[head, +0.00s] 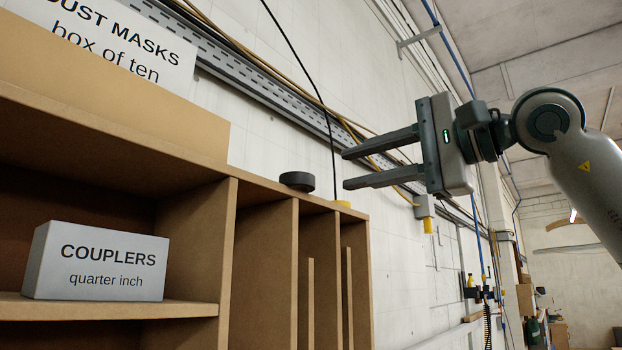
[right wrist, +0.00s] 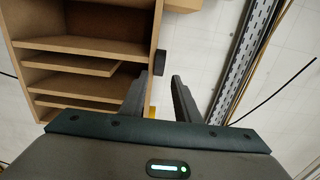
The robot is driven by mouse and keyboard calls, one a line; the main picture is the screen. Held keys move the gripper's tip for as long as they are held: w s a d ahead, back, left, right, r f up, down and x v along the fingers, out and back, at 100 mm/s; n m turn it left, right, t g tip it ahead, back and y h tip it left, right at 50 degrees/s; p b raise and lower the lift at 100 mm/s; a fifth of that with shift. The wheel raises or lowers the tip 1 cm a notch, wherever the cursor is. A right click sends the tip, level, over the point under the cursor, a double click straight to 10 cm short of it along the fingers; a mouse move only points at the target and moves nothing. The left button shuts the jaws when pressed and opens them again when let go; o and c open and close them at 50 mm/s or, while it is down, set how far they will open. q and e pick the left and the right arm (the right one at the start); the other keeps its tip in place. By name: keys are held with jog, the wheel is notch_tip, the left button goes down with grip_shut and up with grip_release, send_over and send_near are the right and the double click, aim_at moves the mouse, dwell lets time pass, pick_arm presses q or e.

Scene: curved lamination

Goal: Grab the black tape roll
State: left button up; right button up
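The black tape roll (head: 297,181) lies flat on top of the brown shelf unit (head: 267,192), near its right end. In the right wrist view the black roll (right wrist: 160,62) shows beyond the fingertips, at the edge of the shelf unit (right wrist: 80,46). My right gripper (head: 344,169) comes in from the right in the head view. Its fingers point left toward the roll, with a gap between tips and roll. It is open and empty, and its two spread fingers also show in the right wrist view (right wrist: 160,78). My left gripper is not in view.
A yellow item (head: 342,204) sits on the shelf top right of the roll. A grey couplers box (head: 95,262) sits in a compartment. Cables and a metal tray (head: 270,85) run along the wall behind.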

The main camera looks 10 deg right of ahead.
aim_at(311, 179)
jog(key=shift+p+x, duration=0.6)
jog(key=shift+x, duration=3.65)
grip_shut()
notch_tip(311, 179, up, 3)
jog(key=shift+s+f+p, duration=0.1)
jog(key=shift+f+p, duration=0.15)
jog(key=shift+p, duration=0.8)
jog(key=s+d+r+p, duration=0.2)
jog(key=s+d+r, duration=0.3)
jog(key=s+d, duration=0.3)
jog(key=s, duration=0.3)
jog(key=shift+d, duration=0.35)
